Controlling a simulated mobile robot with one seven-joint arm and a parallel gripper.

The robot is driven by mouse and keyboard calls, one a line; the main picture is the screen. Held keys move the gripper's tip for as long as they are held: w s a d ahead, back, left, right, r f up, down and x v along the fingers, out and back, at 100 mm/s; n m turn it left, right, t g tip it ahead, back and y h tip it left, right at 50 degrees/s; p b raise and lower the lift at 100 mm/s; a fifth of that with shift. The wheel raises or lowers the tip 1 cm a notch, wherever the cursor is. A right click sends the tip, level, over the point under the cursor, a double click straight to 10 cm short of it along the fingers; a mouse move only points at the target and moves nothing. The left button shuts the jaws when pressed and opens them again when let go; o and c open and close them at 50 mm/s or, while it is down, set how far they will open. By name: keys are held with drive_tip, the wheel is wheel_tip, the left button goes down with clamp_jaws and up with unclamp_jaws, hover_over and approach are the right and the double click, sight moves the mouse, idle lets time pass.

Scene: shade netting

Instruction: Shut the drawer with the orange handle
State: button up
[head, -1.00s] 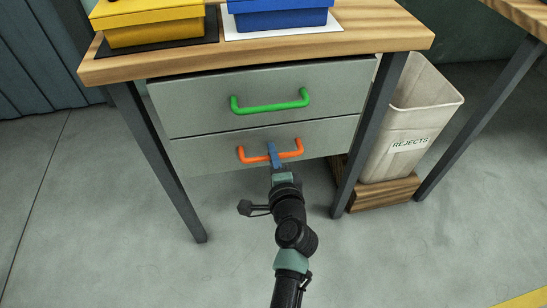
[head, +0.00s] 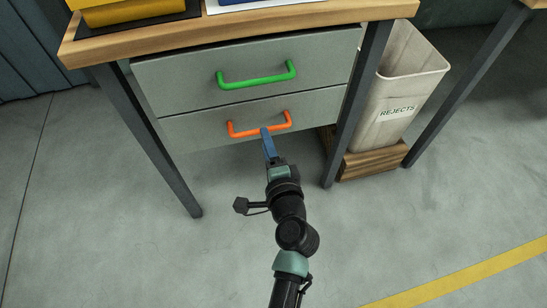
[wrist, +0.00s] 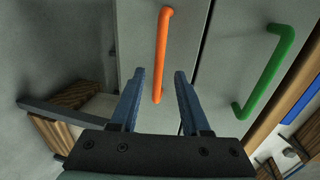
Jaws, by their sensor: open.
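The drawer with the orange handle (head: 190,131) is the lower of two grey drawers under a wooden table. Its front looks flush with, or very near, the upper drawer's front. The orange handle (head: 259,131) also shows in the wrist view (wrist: 163,50), running between and beyond my fingers. My gripper (head: 267,133) is open, with blue fingers pointing at the handle from the front. In the wrist view the two fingertips (wrist: 160,72) are apart on either side of the handle's near end, holding nothing. I cannot tell whether they touch it.
The upper drawer with the green handle (head: 257,81) is just above. Dark table legs (head: 150,140) stand on both sides. A bin marked REJECTS (head: 403,85) on a wooden base is at right. Grey floor in front is clear.

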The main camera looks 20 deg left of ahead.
drive_tip(key=v, duration=0.6)
drive_tip(key=shift+s+d+p, duration=0.2)
drive_tip(key=shift+s+p, duration=0.1)
drive_tip(key=shift+p, duration=0.1)
drive_tip(key=shift+r, duration=0.1)
drive_tip(key=w+d+r+n+t+h, duration=0.1)
drive_tip(key=w+r+n+t, duration=0.15)
drive_tip(key=r, duration=0.75)
drive_tip(key=w+d+r+n+t, duration=0.2)
drive_tip(key=r+n, duration=0.1)
drive_tip(key=r, duration=0.7)
drive_tip(key=w+d+r+n+t+h, duration=0.1)
drive_tip(key=w+r+n+t, duration=0.15)
drive_tip(key=r, duration=0.75)
drive_tip(key=s+d+r+n+t+h, duration=0.1)
drive_tip(key=s+d+r+t+h, duration=0.2)
drive_tip(key=r, duration=0.6)
drive_tip(key=s+d+r+n+t+h, duration=0.1)
drive_tip(key=s+d+r+t+h, duration=0.1)
drive_tip(key=s+r, duration=0.55)
drive_tip(key=s+d+r+n+t+h, duration=0.1)
drive_tip(key=s+d+r+t+h, duration=0.15)
drive_tip(key=r, duration=0.85)
wheel_tip(320, 180, up, 34)
drive_tip(key=p, duration=3.4)
drive_tip(key=shift+w+f+y, duration=0.25)
drive_tip(key=shift+w+y, duration=0.05)
drive_tip(key=shift+y, duration=0.05)
